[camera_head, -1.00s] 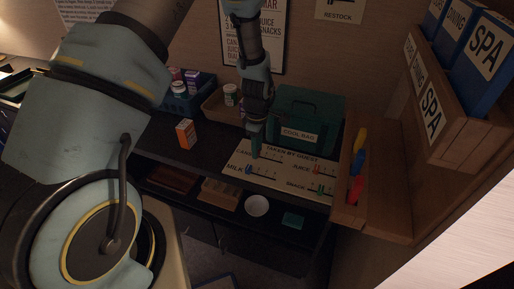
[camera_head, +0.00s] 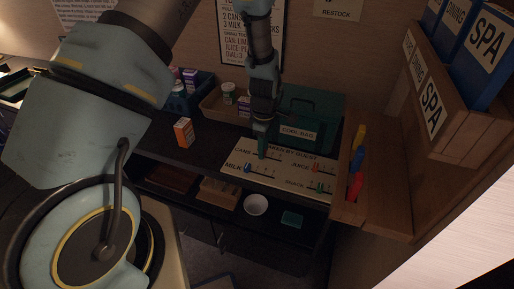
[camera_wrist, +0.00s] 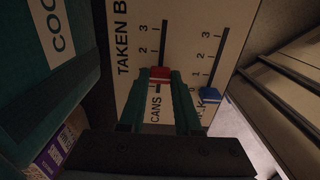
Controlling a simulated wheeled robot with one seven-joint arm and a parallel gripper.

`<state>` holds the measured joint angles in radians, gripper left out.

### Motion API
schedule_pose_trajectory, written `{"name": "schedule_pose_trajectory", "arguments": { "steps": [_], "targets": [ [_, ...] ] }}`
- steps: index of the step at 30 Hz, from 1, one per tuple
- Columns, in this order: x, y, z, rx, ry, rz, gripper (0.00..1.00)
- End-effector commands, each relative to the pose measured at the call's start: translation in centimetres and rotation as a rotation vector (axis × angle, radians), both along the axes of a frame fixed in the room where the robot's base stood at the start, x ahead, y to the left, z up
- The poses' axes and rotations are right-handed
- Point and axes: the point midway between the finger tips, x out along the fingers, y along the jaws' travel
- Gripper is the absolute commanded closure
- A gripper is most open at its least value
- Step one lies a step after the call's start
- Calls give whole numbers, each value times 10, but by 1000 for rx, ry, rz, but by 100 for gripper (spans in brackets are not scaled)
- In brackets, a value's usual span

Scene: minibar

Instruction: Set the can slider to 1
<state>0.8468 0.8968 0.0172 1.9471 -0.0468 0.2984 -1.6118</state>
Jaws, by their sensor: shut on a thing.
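The cans slider is a red block (camera_wrist: 159,74) on a slot in the cream "TAKEN BY GUEST" board (camera_head: 283,184). In the wrist view it lies between the tips of my gripper (camera_wrist: 160,80), which is shut on it. The slot runs on past the block toward the printed 2 and 3. The block sits on the CANS side of the 2, near the lowest part of the scale; its exact mark is hard to read. In the head view my gripper (camera_head: 262,152) points down at the board's upper left and hides the red block.
The blue milk slider (camera_wrist: 210,95) is close beside my right finger in the wrist view. The green cool bag (camera_head: 308,112) stands behind the board. A wooden shelf unit (camera_head: 375,215) rises at the right. A white bowl (camera_head: 256,205) is on the shelf below.

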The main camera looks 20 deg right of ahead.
Motion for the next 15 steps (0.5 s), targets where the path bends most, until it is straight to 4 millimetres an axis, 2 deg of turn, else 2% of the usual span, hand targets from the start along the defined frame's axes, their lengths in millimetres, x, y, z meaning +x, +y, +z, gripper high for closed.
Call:
{"name": "schedule_pose_trajectory", "arguments": {
  "steps": [7,8,15],
  "targets": [
    [0,-1,1,-1,-1,0,100],
    [0,-1,1,-1,-1,0,66],
    [0,-1,0,-1,-1,0,39]
  ]
}}
